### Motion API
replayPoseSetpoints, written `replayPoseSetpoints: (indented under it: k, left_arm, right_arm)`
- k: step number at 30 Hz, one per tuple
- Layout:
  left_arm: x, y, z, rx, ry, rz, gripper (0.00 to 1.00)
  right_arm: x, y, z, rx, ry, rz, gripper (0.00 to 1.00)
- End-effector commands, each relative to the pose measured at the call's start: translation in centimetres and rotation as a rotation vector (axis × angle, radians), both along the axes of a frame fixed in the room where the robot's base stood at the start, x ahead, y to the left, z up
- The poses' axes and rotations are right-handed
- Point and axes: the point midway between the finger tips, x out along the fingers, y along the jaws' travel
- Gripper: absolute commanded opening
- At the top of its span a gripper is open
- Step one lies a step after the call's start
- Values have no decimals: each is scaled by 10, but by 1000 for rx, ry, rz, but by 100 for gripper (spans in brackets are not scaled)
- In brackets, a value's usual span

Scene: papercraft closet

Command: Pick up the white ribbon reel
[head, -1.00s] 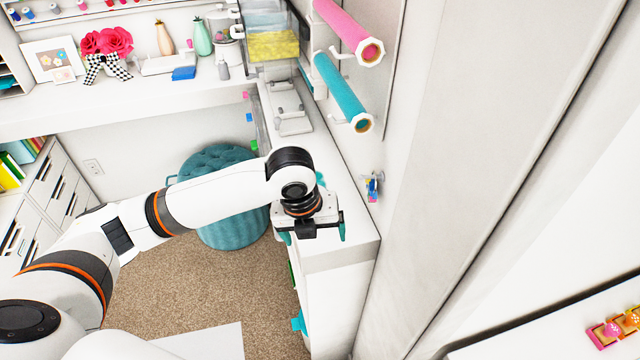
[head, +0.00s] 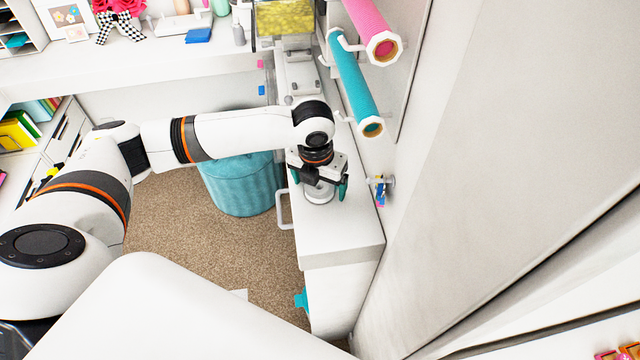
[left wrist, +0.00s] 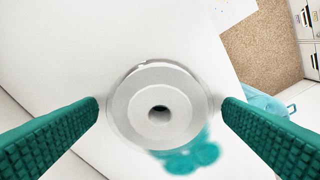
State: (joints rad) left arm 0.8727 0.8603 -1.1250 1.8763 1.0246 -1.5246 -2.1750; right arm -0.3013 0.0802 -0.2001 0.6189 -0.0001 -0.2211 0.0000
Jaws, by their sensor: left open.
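The white ribbon reel (left wrist: 158,106) stands on the white counter, its round flange and dark centre hole facing the camera in the left wrist view. In the head view the reel (head: 319,192) shows partly below my left gripper (head: 321,190). My left gripper is open, its two teal fingers on either side of the reel in the left wrist view (left wrist: 160,104), with a small gap at each side. I cannot tell how far the fingertips are above the counter. My right gripper is not in view.
The white counter (head: 340,236) is clear in front of the reel. Teal (head: 356,85) and pink (head: 372,30) rolls stick out from the wall at the right. A teal pouf (head: 240,185) stands on the carpet. Teal round shapes (left wrist: 185,155) show beside the reel.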

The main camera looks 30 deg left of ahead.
Motion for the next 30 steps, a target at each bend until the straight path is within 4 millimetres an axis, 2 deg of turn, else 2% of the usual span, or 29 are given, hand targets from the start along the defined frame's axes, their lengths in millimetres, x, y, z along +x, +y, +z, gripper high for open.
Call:
replayPoseSetpoints:
  k: [1,3,8,15,17,25,30]
  left_arm:
    - [0,0,-3,0,0,0,90]
    - [1,0,-4,1,-1,0,90]
    - [1,0,-4,1,-1,0,90]
    - [1,0,-3,0,-1,1,51]
    - [1,0,-3,0,-1,1,42]
    - [0,1,-3,0,-2,1,42]
    - [-1,4,5,1,-5,2,42]
  right_arm:
    - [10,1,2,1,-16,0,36]
    - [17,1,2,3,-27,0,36]
    - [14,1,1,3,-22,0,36]
    - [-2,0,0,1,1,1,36]
    - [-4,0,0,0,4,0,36]
    - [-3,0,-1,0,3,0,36]
    - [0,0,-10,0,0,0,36]
